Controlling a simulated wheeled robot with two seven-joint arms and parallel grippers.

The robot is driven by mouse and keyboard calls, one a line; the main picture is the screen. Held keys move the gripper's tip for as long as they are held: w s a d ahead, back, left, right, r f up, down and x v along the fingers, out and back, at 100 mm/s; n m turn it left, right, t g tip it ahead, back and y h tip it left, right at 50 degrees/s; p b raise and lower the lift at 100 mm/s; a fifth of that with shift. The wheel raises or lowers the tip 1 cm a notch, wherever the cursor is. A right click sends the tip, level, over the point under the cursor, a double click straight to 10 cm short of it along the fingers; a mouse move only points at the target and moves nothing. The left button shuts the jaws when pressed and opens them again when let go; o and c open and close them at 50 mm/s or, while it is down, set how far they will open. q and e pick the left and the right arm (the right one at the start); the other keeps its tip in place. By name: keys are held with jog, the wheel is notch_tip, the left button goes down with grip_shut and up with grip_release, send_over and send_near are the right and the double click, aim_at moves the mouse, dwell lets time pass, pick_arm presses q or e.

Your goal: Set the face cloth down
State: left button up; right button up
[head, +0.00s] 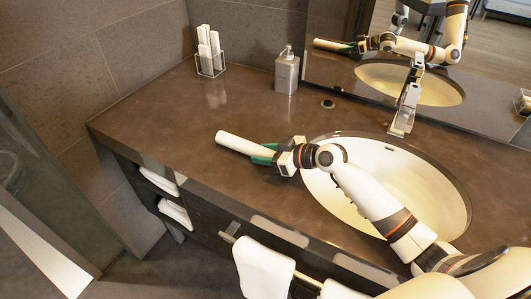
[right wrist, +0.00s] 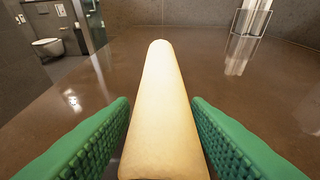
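The face cloth (head: 243,145) is a white roll. In the head view it lies level over the brown counter (head: 160,128), to the left of the sink. My right gripper (head: 266,154) has its green fingers on either side of the roll's near end and is shut on it. In the right wrist view the roll (right wrist: 162,110) points straight away between the two green fingers (right wrist: 160,140). I cannot tell whether the roll touches the counter. My left gripper is not in view.
The oval sink (head: 440,190) with its faucet (head: 405,105) lies under my right arm. A soap dispenser (head: 286,72) and a clear holder (head: 211,66) with white rolls (head: 205,42) stand at the back. The counter's left part is clear. A white towel (head: 262,272) hangs in front.

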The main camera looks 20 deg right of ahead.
jog(key=o, duration=0.4)
jog(key=b+v, duration=0.1)
jog(key=v, duration=1)
jog(key=shift+b, duration=0.4)
jog(key=shift+s+d+r, duration=0.25)
jog(key=shift+s+r, duration=0.1)
jog(key=shift+r, duration=0.05)
